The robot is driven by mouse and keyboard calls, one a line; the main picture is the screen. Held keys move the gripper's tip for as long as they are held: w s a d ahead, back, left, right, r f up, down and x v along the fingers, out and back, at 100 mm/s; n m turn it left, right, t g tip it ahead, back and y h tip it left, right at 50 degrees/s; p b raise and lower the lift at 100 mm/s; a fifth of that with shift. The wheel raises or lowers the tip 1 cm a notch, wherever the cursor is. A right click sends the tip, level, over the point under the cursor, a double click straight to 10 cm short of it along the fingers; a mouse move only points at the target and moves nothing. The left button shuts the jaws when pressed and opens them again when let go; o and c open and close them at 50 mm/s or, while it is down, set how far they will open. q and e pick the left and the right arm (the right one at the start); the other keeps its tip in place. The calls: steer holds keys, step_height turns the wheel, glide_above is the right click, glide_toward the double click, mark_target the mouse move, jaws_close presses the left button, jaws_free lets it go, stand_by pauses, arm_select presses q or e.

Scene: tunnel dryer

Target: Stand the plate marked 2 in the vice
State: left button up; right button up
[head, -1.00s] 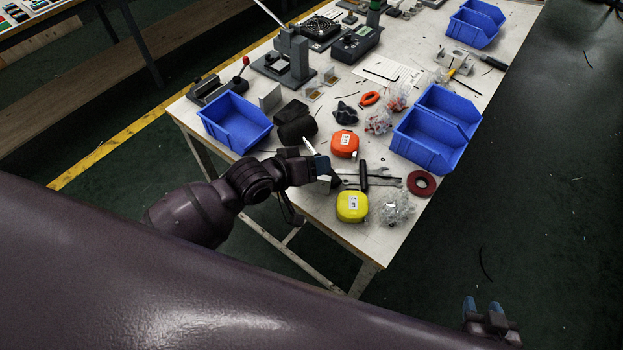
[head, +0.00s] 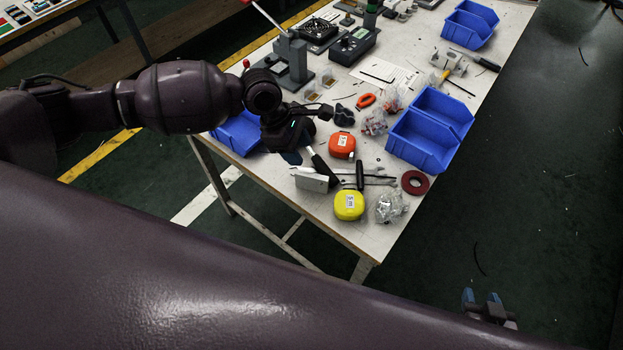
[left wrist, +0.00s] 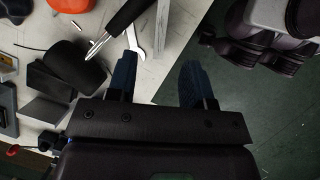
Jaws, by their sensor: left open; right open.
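My left gripper (head: 292,156) is open above the near left part of the bench. In the left wrist view its two blue fingers (left wrist: 158,75) are apart with nothing between them. My right gripper (head: 481,297) is open and empty over the floor, right of the bench. I cannot read a 2 on any plate. Small plates (head: 312,95) with yellowish faces stand near the grey press, partly hidden by my left arm. A grey metal fixture (head: 448,62), possibly the vice, stands far right.
Orange (head: 342,145) and yellow (head: 349,205) tape measures, a black-handled tool (head: 360,174), a red tape roll (head: 415,183) and bags of parts crowd the near bench. A blue bin (head: 422,143) stands at right. My left arm covers part of another blue bin (head: 238,133).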

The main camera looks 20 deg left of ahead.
mark_target(311, 175)
arm_select(q)
steer(key=shift+a+r+n, duration=0.1)
steer(key=shift+a+n, duration=0.15)
steer(key=shift+n, duration=0.05)
steer(key=b+x, duration=0.1)
steer(key=x, duration=0.4)
steer(key=shift+f, duration=0.4)
steer(key=x, duration=0.5)
steer(key=shift+s+a+b, duration=0.15)
steer(key=shift+a+b, duration=0.05)
steer(key=shift+b, duration=0.15)
jaws_close()
